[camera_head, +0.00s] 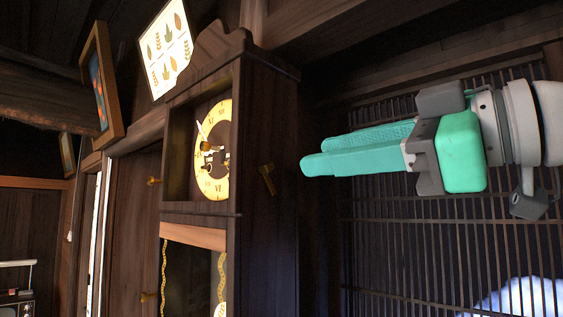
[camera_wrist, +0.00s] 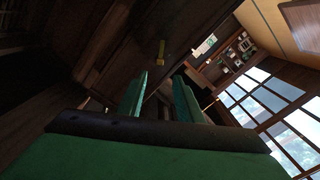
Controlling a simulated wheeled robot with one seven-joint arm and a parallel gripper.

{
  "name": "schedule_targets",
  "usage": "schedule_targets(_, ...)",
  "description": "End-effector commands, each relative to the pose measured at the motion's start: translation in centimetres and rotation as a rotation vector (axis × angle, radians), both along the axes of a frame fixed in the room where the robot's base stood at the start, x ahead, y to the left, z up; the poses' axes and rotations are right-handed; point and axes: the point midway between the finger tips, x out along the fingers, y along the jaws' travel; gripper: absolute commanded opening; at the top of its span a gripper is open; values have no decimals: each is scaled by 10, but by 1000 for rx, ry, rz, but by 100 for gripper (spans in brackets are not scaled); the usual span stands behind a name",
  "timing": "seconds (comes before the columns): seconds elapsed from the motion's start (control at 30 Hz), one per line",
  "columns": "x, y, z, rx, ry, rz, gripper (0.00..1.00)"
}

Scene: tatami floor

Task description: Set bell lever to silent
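A dark wooden wall clock (camera_head: 262,110) with a yellow dial (camera_head: 213,150) stands in the middle of the head view. A small brass lever (camera_head: 267,179) sits on its right side panel, tilted. It also shows in the wrist view (camera_wrist: 161,50), just beyond the fingertips. I take it for the bell lever; no silent marking can be read. My gripper (camera_head: 314,155) has teal fingers, pointing left toward that side panel. In the wrist view a gap shows between the fingers (camera_wrist: 160,76), with nothing in it. The fingers appear apart from the lever.
A dark lattice screen (camera_head: 415,240) stands behind my gripper. A picture with leaf drawings (camera_head: 166,48) is above the clock, and a framed picture (camera_head: 101,85) hangs at left. The wrist view shows a large paned window (camera_wrist: 275,105). The space between fingertips and clock looks free.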

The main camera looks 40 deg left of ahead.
Motion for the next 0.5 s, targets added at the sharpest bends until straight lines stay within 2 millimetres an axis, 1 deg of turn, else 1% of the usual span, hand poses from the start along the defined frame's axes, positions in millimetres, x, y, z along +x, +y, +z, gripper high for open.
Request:
schedule_targets(0.3,5,55,0,1,1,0,33)
schedule_targets(0.5,7,82,0,3,2,-1,33)
